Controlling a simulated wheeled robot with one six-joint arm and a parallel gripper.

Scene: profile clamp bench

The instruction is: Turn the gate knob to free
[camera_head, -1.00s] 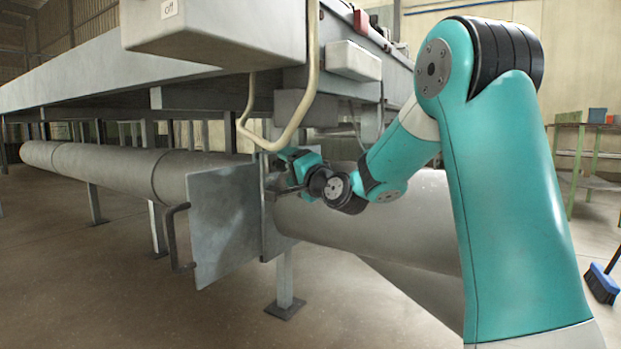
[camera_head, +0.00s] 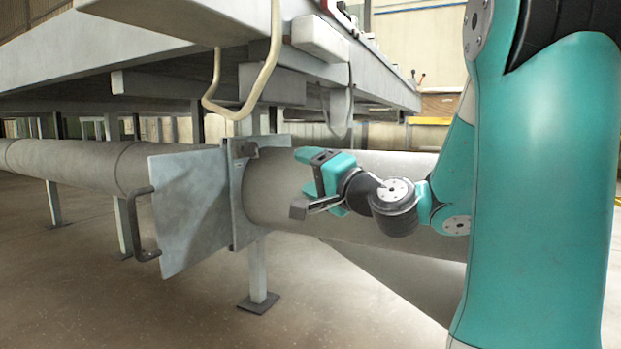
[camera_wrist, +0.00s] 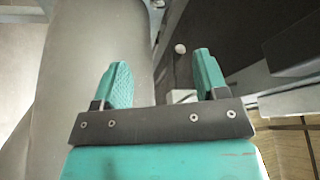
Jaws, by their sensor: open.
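The gate is a flat grey plate (camera_head: 190,210) with a dark bar handle (camera_head: 140,222) on its left edge, set into a flange frame (camera_head: 236,205) across a large pipe. A small dark knob (camera_head: 248,149) sits at the top of that frame. Its exact turn is too small to tell. My gripper (camera_head: 303,182) is right of the knob, apart from it, in front of the pipe. In the wrist view my gripper (camera_wrist: 163,78) shows its two teal fingers spread with nothing between them. I cannot make out the knob in the wrist view.
The grey pipe (camera_head: 70,165) runs under a long bench (camera_head: 160,55). A beige hose loop (camera_head: 240,112) hangs from the bench close above the knob. A support leg (camera_head: 257,268) stands below the frame. The floor in front is clear.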

